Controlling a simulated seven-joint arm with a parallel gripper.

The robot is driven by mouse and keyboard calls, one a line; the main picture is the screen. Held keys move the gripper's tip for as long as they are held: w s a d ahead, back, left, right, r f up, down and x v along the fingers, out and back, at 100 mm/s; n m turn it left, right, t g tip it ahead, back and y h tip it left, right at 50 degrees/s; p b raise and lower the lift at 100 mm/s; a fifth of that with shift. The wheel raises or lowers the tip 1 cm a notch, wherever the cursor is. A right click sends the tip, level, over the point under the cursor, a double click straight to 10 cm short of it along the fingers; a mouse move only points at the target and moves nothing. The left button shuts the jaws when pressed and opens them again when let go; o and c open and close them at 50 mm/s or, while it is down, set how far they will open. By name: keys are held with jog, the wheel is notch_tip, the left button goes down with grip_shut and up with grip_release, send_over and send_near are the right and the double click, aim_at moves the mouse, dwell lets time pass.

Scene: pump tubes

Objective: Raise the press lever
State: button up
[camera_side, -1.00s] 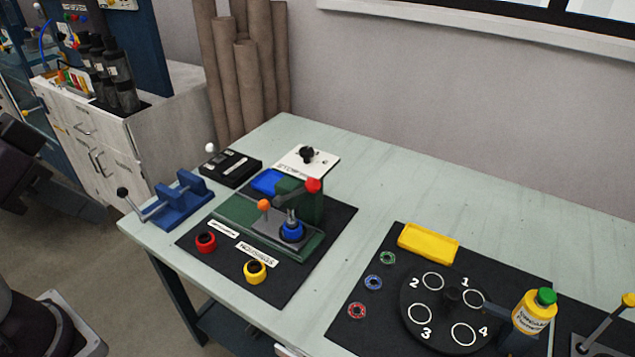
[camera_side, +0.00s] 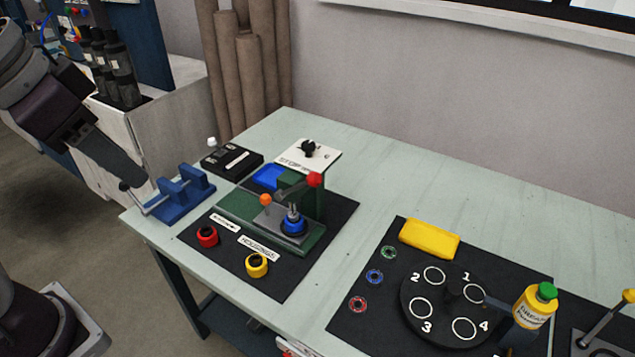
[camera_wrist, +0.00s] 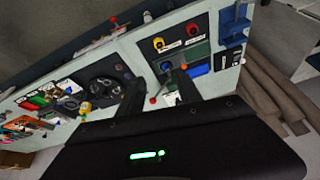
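The green press (camera_side: 316,205) stands on a black mat at the table's left part. Its dark lever ends in a red knob (camera_side: 314,180) and slopes slightly up to the right. An orange knob (camera_side: 264,200) stands on a short post at the press's left. A blue ring-shaped part (camera_side: 293,225) sits on the press plate. My gripper (camera_side: 132,178) is at the left, well apart from the press, and overlaps the blue vise's handle in the side view. In the wrist view my gripper (camera_wrist: 158,90) shows two separated fingers with nothing between them; the red knob (camera_wrist: 153,100) shows beyond them.
The blue vise (camera_side: 182,194) stands at the left edge. Red (camera_side: 207,236) and yellow (camera_side: 257,265) rings lie before the press. A white plate with a black knob (camera_side: 307,150) is behind it. A numbered turntable (camera_side: 445,305) is at right. The table's back is clear.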

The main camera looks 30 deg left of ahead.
jog(key=w+d+m, duration=0.1)
jog(key=w, duration=0.3)
jog(key=w+d+m+g, duration=0.1)
jog(key=w, duration=0.3)
jog(key=w+d+m, duration=0.1)
jog(key=w, duration=0.3)
jog(key=shift+w+m+g, duration=0.1)
jog(key=shift+m+g, duration=0.2)
jog(key=shift+g, duration=0.1)
jog(key=m+g, duration=0.2)
jog(key=m, duration=0.4)
send_near(314, 173)
jog(key=shift+y, duration=0.3)
jog(key=f, duration=0.7)
jog(key=shift+w+d+f, duration=0.1)
jog(key=shift+w+f, duration=0.1)
jog(key=shift+w, duration=0.1)
jog(key=f, duration=0.7)
jog(key=shift+w+f, duration=0.15)
jog(key=shift+w, duration=0.1)
grip_shut()
